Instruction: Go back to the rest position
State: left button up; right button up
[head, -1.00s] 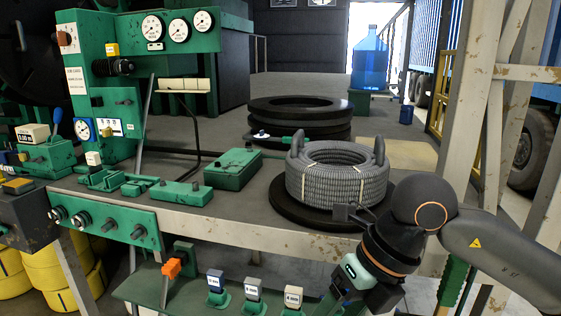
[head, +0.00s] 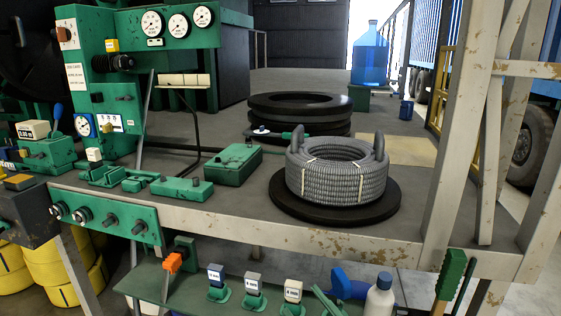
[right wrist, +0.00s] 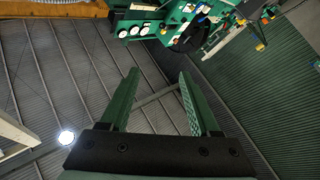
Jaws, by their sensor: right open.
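A grey corrugated hose coil (head: 335,180), tied with pale bands, lies on a round black turntable (head: 385,211) on the workbench. Two grey upright posts stand at the coil's sides. My left gripper is in neither view.
The workbench (head: 290,238) has a green gauge panel (head: 108,85) at left and a green box (head: 233,165). Below is a shelf with a white bottle (head: 380,297) and several small holders. A rusty beige post (head: 465,150) stands at right. Black rings (head: 300,107) lie behind the bench.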

jog(key=s+d+f+m+h, duration=0.1)
jog(key=d+f+m+h, duration=0.25)
jog(key=f, duration=0.35)
jog(key=s+d+f+m+h, duration=0.1)
jog(key=d+f+m+h, duration=0.1)
jog(key=f+m+h, duration=0.3)
jog(key=s+d+f+m+g+h, duration=0.1)
jog(key=s+d+f+g, duration=0.2)
jog(key=s+f, duration=0.4)
jog(key=s+d+f+m+g+h, duration=0.1)
jog(key=s+f+g, duration=0.4)
jog(key=f, duration=0.8)
jog(key=s+d+h, duration=0.1)
jog(key=s+d, duration=0.1)
jog(key=s, duration=0.1)
jog(key=shift+s+d+f, duration=0.2)
jog(key=shift+f, duration=0.15)
